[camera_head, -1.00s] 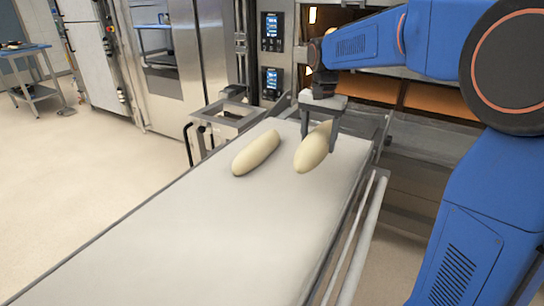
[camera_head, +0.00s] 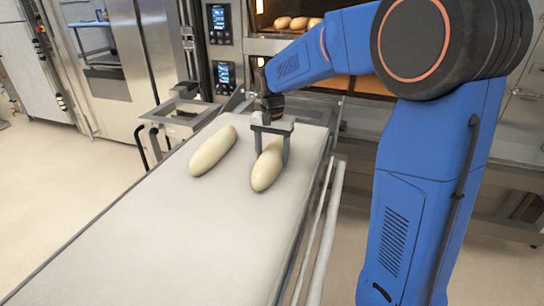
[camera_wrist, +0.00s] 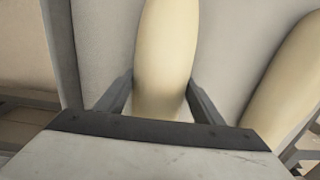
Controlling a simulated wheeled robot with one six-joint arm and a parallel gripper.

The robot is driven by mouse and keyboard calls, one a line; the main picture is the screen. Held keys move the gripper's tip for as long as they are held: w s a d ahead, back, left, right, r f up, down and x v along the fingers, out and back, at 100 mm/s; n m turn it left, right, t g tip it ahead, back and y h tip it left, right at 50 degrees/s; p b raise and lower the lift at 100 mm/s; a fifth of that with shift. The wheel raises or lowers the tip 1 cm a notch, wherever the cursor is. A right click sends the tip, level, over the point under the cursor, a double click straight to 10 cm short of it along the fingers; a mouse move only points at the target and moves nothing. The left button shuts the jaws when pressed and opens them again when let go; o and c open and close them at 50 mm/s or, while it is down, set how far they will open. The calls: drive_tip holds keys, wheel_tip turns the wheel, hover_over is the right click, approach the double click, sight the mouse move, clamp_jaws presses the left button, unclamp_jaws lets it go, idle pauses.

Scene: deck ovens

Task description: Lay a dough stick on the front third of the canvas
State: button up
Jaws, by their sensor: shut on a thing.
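A pale dough stick (camera_head: 267,170) is between the fingers of my gripper (camera_head: 271,150), near the far end of the canvas. My gripper is shut on it, and in the wrist view the stick (camera_wrist: 166,50) runs lengthwise between the two fingers (camera_wrist: 160,103). A second dough stick (camera_head: 213,151) lies on the canvas to its left, apart from it; part of it also shows at the right of the wrist view (camera_wrist: 285,80). The pale canvas (camera_head: 165,225) is bare toward the near end. I cannot tell whether the held stick touches the canvas.
A metal rail (camera_head: 321,240) runs along the canvas's right side. A small metal frame stand (camera_head: 178,118) is by its far left corner. The deck oven, with several loaves (camera_head: 290,23) inside, stands behind. The floor (camera_head: 60,180) on the left is clear.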

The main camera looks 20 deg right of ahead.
sight(272, 151)
drive_tip(key=shift+f, duration=0.1)
drive_tip(key=o, duration=1.4)
wheel_tip(272, 151, up, 12)
drive_tip(key=s+d+n+t, duration=0.2)
drive_tip(key=s+d+n, duration=0.15)
drive_tip(key=s, duration=1.35)
drive_tip(key=s+d+f+n+t, duration=0.1)
drive_tip(key=s+f, duration=0.3)
drive_tip(key=s, duration=0.4)
drive_tip(key=s+d+f+n+t, duration=0.1)
drive_tip(key=s+f, duration=0.3)
drive_tip(key=s, duration=0.4)
drive_tip(key=shift+d+f+n+t, duration=0.35)
drive_tip(key=shift+d+n+t, duration=0.1)
drive_tip(key=shift+n, duration=0.4)
